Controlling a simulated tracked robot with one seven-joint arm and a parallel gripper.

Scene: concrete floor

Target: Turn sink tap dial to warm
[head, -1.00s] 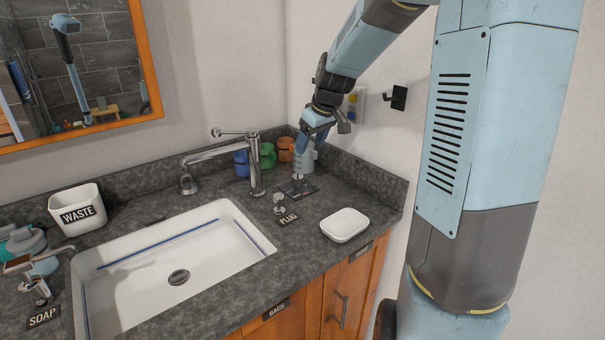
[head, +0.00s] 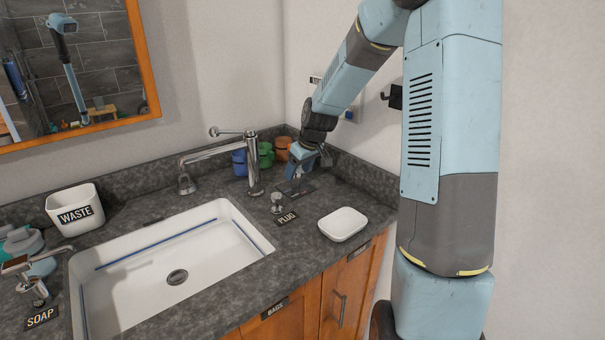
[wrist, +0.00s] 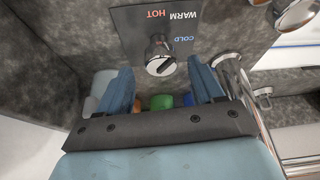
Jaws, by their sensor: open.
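The tap dial (wrist: 160,55) is a chrome knob on a dark plate (wrist: 125,35) marked COLD, WARM and HOT, which reads upside down in the wrist view. A dark slot crosses its face; I cannot tell which word it points at. My gripper (wrist: 162,85) is open, one finger on each side of the dial's line in that view, and I see no contact. In the head view my gripper (head: 298,168) is low over the plate (head: 297,190) and hides the dial. The chrome tap (head: 252,165) stands left of the gripper, its spout over the sink.
The white sink (head: 135,275) lies left. Blue, green (head: 266,154) and orange cups stand behind the tap. A plug knob (head: 277,202) and white soap dish (head: 343,224) are in front of my gripper. A waste bin (head: 75,210) stands far left. The wall is close behind.

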